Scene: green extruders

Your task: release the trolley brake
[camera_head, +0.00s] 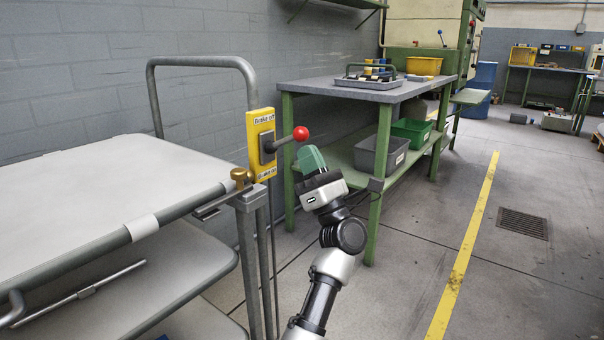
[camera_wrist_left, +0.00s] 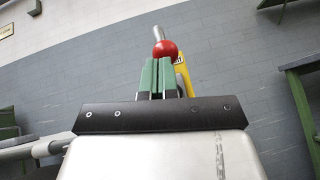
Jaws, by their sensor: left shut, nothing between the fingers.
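The trolley (camera_head: 110,190) stands at the left, with a grey tube handle at its far end. A yellow brake plate (camera_head: 261,145) is fixed at its right corner, with "Brake off" lettering at the top. The brake lever, with a red ball knob (camera_head: 301,133), sticks out to the right from the plate. My left gripper (camera_head: 309,156) is shut and empty, just below and right of the knob. In the left wrist view the red knob (camera_wrist_left: 165,50) shows just beyond the shut green fingers (camera_wrist_left: 158,75). I cannot tell whether they touch. My right gripper is not in view.
A green-legged workbench (camera_head: 340,90) stands behind my left arm, with a tray and a yellow bin (camera_head: 424,66) on top. Grey and green bins sit on its lower shelf. The floor right of the yellow line (camera_head: 465,250) is mostly clear, with a drain grate (camera_head: 523,223).

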